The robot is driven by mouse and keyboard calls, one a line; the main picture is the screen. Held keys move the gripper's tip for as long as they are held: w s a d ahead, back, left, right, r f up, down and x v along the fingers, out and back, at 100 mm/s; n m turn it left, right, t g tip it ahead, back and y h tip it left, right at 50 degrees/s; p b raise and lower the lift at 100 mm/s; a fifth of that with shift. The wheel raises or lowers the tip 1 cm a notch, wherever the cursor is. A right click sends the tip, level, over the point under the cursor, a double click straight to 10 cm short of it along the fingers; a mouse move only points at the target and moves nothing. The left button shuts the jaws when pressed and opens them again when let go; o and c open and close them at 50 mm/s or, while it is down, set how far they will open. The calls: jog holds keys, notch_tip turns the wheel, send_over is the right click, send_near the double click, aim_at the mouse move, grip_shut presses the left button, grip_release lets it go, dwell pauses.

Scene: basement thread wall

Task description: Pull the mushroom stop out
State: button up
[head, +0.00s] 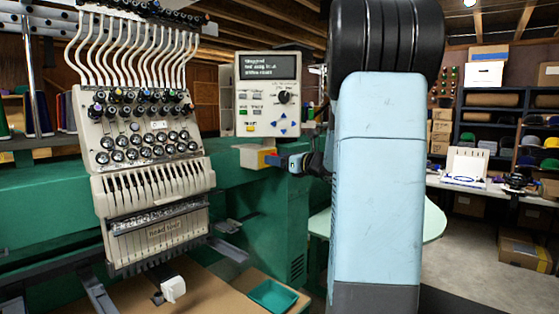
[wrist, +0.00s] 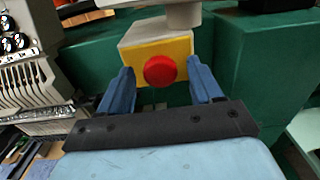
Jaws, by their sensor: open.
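The mushroom stop (wrist: 160,70) is a round red button on the yellow front of a pale box (wrist: 150,35) in the wrist view. In the head view the box (head: 250,156) sits below the control panel, with a little red and yellow showing at its right end. My gripper (wrist: 162,82) is open, with one blue finger on each side of the red button and space between each finger and the button. In the head view my gripper (head: 288,161) is at the box's right end. Whether the button is pushed in or out cannot be told.
The control panel (head: 268,93) with a lit screen stands just above the box. The embroidery head (head: 150,170) with thread tubes is to the left. The green machine body (head: 270,215) lies behind and below.

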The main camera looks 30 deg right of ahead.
grip_shut()
dwell(0.6)
